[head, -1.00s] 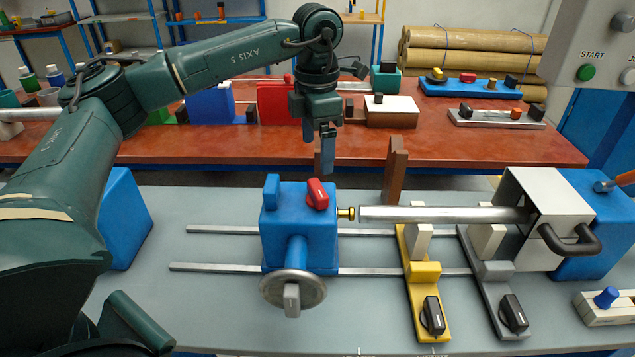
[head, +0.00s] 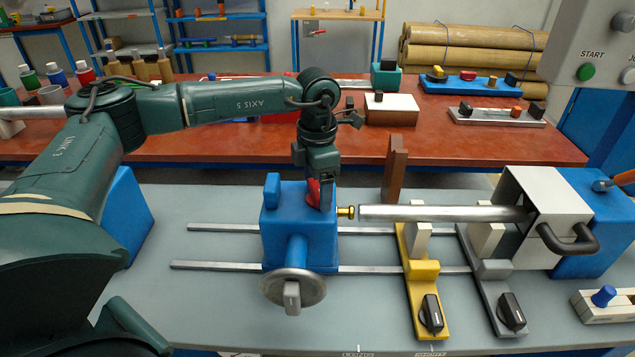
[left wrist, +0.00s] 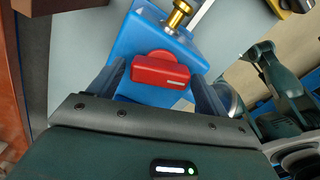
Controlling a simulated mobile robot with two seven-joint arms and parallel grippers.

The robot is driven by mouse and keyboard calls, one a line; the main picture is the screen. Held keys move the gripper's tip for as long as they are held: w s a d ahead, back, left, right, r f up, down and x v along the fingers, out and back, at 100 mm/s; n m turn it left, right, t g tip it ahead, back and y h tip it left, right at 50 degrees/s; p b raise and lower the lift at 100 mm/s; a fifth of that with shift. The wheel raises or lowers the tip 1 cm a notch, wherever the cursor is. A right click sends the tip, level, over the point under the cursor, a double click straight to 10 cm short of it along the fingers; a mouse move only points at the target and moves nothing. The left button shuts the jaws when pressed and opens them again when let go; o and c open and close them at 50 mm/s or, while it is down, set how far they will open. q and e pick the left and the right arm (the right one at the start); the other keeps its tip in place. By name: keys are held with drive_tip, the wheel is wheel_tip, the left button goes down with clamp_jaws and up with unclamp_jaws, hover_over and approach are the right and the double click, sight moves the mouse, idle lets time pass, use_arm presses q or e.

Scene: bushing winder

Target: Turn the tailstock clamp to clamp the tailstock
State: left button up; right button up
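The blue tailstock (head: 283,240) stands on two rails on the bench, with a handwheel (head: 293,289) at its front. Its red clamp lever (head: 313,192) is on top and is partly hidden by my left gripper (head: 324,205) in the head view. In the left wrist view the red clamp lever (left wrist: 160,72) lies between the two spread fingers of my left gripper (left wrist: 160,90), with gaps showing beside it. A brass centre (head: 346,212) on the tailstock points at a long metal bar (head: 440,214). My right gripper is not in view.
A brown upright post (head: 394,170) stands just right of the tailstock, behind the bar. A yellow support (head: 422,268) and a grey support (head: 494,270) with black knobs stand under the bar.

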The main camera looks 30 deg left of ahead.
sight(317, 187)
use_arm(q)
drive_tip(key=c, duration=0.8)
drive_tip(key=m+b, duration=0.1)
drive_tip(key=m, duration=0.1)
drive_tip(key=shift+f+m, duration=0.1)
drive_tip(key=shift+m, duration=1.1)
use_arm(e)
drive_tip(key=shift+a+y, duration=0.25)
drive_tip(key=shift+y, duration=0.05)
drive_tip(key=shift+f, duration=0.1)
use_arm(q)
drive_tip(key=o, duration=1)
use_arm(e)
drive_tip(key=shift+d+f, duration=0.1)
use_arm(q)
wheel_tip(317, 187, up, 14)
drive_tip(key=shift+f+b, duration=0.25)
drive_tip(key=shift+b, duration=0.2)
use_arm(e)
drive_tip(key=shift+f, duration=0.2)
